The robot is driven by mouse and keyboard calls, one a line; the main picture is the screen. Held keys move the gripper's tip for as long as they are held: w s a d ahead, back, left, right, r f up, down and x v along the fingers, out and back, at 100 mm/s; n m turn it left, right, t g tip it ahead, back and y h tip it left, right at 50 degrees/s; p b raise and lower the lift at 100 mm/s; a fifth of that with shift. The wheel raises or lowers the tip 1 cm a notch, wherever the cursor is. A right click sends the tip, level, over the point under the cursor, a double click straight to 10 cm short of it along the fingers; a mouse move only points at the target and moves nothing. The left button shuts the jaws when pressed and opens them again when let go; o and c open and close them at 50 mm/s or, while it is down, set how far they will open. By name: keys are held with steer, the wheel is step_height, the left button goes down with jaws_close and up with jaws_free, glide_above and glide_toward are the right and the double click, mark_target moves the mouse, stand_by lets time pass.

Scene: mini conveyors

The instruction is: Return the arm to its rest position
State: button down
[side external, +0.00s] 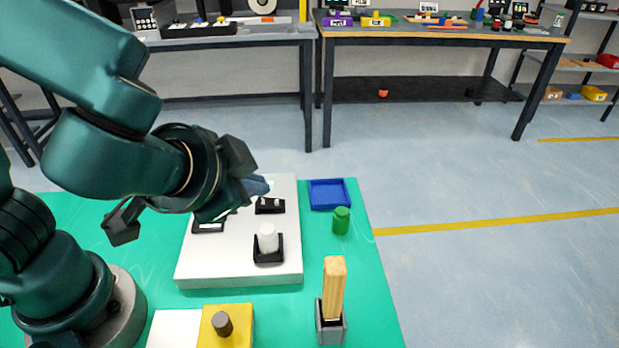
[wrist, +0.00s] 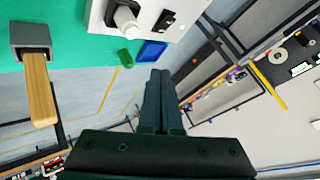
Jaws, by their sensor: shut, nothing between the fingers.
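My gripper (side external: 258,186) hangs over the far part of the white platform (side external: 222,270) in the side view, pointing right and holding nothing. In the wrist view my gripper (wrist: 158,78) shows its two fingers together, with no object between them. My teal arm is bent, and its base stands at the left of the green mat (side external: 375,310). The gripper appears raised above the platform; part of the platform behind it is hidden.
The platform carries a white cylinder (side external: 268,238) in a black holder. A blue tray (side external: 329,194) and green cylinder (side external: 341,220) stand right of it. A wooden block (side external: 333,288) stands upright in a grey holder. A yellow block (side external: 238,322) with a dark peg is in front.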

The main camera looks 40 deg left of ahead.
steer(key=s+a+r+n+g+y, duration=0.1)
steer(key=a+r+n+g, duration=0.1)
steer(key=a+n, duration=0.6)
steer(key=s+m+g+h, duration=0.1)
steer(key=s+m+h, duration=0.2)
steer(key=s, duration=0.3)
steer(key=shift+s+d+f+h, duration=0.25)
steer(key=shift+d+f+h, duration=0.2)
steer(key=shift+h, duration=0.15)
stand_by(2.1)
